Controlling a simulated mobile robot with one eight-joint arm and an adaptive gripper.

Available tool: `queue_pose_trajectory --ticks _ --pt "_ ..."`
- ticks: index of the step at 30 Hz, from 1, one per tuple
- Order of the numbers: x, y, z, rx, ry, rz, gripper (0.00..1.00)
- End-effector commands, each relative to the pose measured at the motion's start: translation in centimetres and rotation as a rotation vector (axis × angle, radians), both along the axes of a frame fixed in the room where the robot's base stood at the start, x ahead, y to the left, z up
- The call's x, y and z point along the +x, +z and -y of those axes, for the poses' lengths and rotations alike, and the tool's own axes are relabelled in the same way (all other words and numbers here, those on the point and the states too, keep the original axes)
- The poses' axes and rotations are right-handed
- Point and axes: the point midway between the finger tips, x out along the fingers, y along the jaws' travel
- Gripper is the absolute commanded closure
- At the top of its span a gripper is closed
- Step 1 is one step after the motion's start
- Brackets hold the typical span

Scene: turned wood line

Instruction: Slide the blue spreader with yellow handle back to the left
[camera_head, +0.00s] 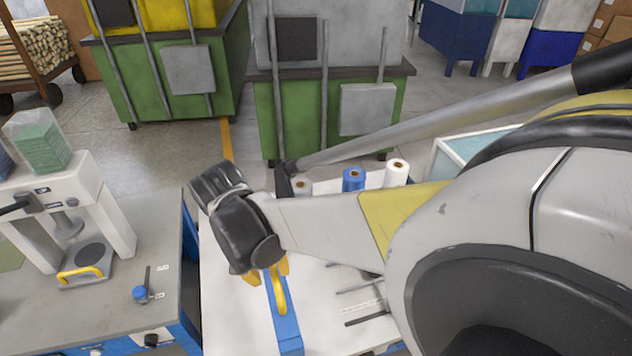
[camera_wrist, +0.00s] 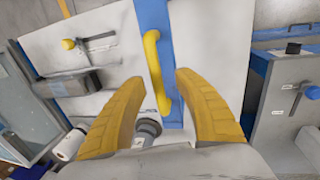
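The spreader is a long blue bar (camera_head: 287,328) lying on the white table, with a yellow arched handle (camera_head: 279,291) on top. In the wrist view the blue bar (camera_wrist: 153,18) runs away from me, and its yellow handle (camera_wrist: 158,70) shows between my fingers. My gripper (camera_head: 267,273) is over the far end of the handle in the head view. Its two yellow fingers (camera_wrist: 157,82) are apart, with a gap on each side of the handle. The far part of the bar is hidden behind the gripper in the head view.
The white table (camera_head: 225,310) is bare left of the bar. Grey, blue (camera_head: 353,180) and white spools stand at its far side. Dark rods (camera_head: 365,290) lie to the right. A grey bench (camera_head: 110,320) with a press (camera_head: 100,190) stands left, across a gap.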

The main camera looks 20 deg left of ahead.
Motion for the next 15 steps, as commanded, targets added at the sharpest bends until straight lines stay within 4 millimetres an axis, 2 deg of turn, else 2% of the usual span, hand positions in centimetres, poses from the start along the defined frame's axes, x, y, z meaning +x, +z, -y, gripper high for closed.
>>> queue_pose_trajectory --ticks 3,9,15 --pt "-0.4 2.7 -0.4 0.000 0.001 0.000 0.62" --pt "-0.9 6.9 -1.1 0.001 0.002 -0.001 0.62" --pt "-1.4 9.4 -1.6 0.000 0.005 -0.001 0.62"
